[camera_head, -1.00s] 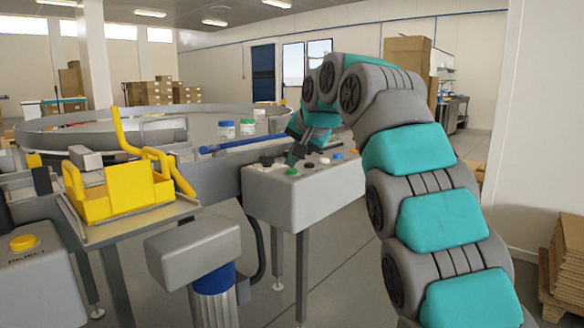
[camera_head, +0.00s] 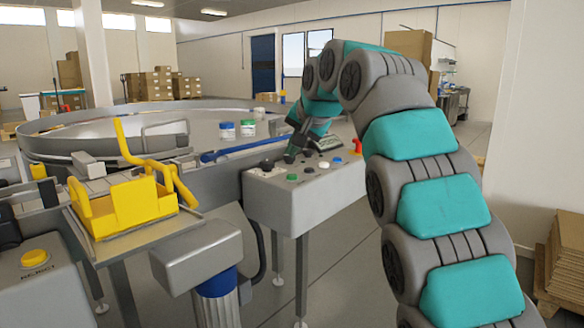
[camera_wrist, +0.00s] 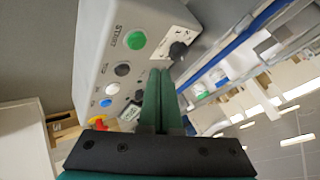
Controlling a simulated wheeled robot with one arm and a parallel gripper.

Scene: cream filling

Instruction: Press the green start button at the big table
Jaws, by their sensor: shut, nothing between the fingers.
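The green start button (camera_head: 292,178) is on the front part of the grey control box top. In the wrist view the green button (camera_wrist: 136,40) shows beside the word START, up and left of the fingertips. My gripper (camera_head: 289,158) is over the far part of the box top, beyond the button and apart from it. In the wrist view its two green fingers (camera_wrist: 161,74) are together with nothing between them. The button is uncovered in both views. The big round table (camera_head: 90,118) stands behind and to the left.
The control box (camera_head: 280,205) also carries a black knob (camera_head: 267,164), a white button (camera_head: 309,170), a blue button (camera_head: 337,160) and a red emergency stop (camera_head: 357,146). A yellow holder (camera_head: 130,202) stands on the left.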

